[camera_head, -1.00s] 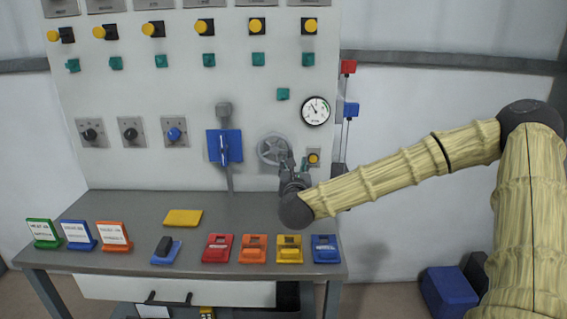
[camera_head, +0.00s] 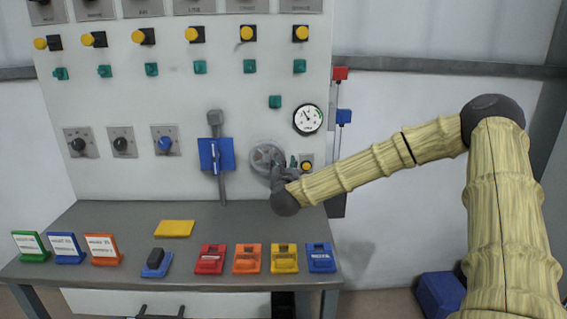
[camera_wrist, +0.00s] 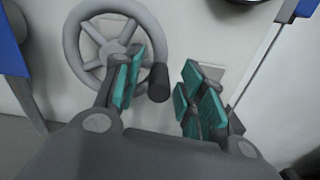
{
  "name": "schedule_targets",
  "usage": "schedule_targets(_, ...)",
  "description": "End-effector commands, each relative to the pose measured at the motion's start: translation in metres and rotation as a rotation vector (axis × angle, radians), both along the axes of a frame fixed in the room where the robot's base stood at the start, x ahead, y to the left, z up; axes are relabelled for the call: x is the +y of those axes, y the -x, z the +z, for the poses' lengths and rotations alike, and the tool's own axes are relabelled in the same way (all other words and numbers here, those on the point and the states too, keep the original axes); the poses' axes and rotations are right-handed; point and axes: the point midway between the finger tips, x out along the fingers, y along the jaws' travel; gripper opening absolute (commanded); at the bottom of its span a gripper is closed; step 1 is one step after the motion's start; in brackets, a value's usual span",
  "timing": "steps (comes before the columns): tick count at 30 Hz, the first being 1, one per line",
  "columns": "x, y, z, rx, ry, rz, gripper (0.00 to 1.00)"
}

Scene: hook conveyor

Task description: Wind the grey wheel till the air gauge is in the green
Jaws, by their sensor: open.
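The grey wheel (camera_head: 266,157) is mounted on the white panel, and it fills the upper left of the wrist view (camera_wrist: 112,45). Its dark crank handle (camera_wrist: 158,83) sticks out at the rim's lower right. My gripper (camera_head: 283,172) is at the wheel's lower right in the head view. In the wrist view my gripper (camera_wrist: 160,92) is open, with teal pads on either side of the handle. The left pad overlaps the wheel's rim in the picture; I cannot tell if it touches. The round air gauge (camera_head: 308,119) is up and right of the wheel. Its needle points up and left; a green band lies at the dial's right.
A yellow button (camera_head: 306,167) sits right of the wheel, and a blue-plated lever (camera_head: 217,155) stands to its left. The grey bench (camera_head: 190,215) below bears coloured blocks and cards. A narrow post with red and blue boxes (camera_head: 343,117) stands right of the panel.

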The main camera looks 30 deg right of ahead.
Motion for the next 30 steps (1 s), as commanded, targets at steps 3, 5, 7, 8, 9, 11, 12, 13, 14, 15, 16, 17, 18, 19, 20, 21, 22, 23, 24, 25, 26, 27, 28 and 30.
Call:
schedule_targets(3,-0.0044,-0.0065,-0.0003,0.001,-0.001,0.0,0.4)
schedule_targets(5,-0.0055,-0.0081,-0.0004,0.001,-0.001,-0.001,0.4)
schedule_targets(7,-0.0061,-0.0091,-0.0006,0.001,-0.001,0.0,0.4)
schedule_targets(8,-0.0062,-0.0092,-0.0006,0.001,-0.001,0.0,0.4)
schedule_targets(9,-0.0062,-0.0093,-0.0006,0.001,-0.001,0.0,0.4)
schedule_targets(11,-0.0062,-0.0092,-0.0006,0.001,-0.001,0.0,0.4)
schedule_targets(12,-0.006,-0.0092,-0.0005,0.001,-0.001,0.0,0.4)
schedule_targets(13,-0.006,-0.0092,-0.0004,0.001,-0.001,0.0,0.4)
schedule_targets(14,-0.006,-0.0092,-0.0004,0.001,-0.001,0.0,0.4)
schedule_targets(15,-0.006,-0.0092,-0.0004,0.001,-0.001,0.0,0.33)
schedule_targets(16,-0.006,-0.0092,-0.0003,0.001,-0.001,0.0,0.27)
schedule_targets(17,-0.0059,-0.0092,-0.0003,0.001,-0.001,0.0,0.22)
schedule_targets(18,-0.0061,-0.0092,-0.0003,0.0,0.0,0.0,0.15)
schedule_targets(19,-0.0062,-0.0091,-0.0002,0.0,-0.001,-0.001,0.09)
schedule_targets(20,-0.0063,-0.0092,-0.0002,0.0,-0.001,-0.001,0.04)
schedule_targets(21,-0.0065,-0.0092,0.0,0.0,-0.001,-0.001,0.0)
schedule_targets(22,-0.0065,-0.0093,0.0001,0.0,-0.001,-0.001,0.0)
schedule_targets(23,-0.0065,-0.0092,0.0003,-0.001,0.0,-0.001,0.0)
schedule_targets(24,-0.0067,-0.0093,0.0005,-0.001,0.0,-0.002,0.0)
schedule_targets(25,-0.0069,-0.0093,0.0006,-0.001,0.0,-0.002,0.0)
schedule_targets(26,-0.0078,-0.0089,0.0007,-0.002,0.0,-0.003,0.0)
schedule_targets(27,-0.0083,-0.0087,0.001,-0.002,0.0,-0.003,0.0)
schedule_targets(28,-0.0086,-0.0087,0.0011,-0.001,0.001,-0.004,0.0)
schedule_targets(30,-0.0091,-0.0086,0.0014,-0.002,0.001,-0.005,0.0)
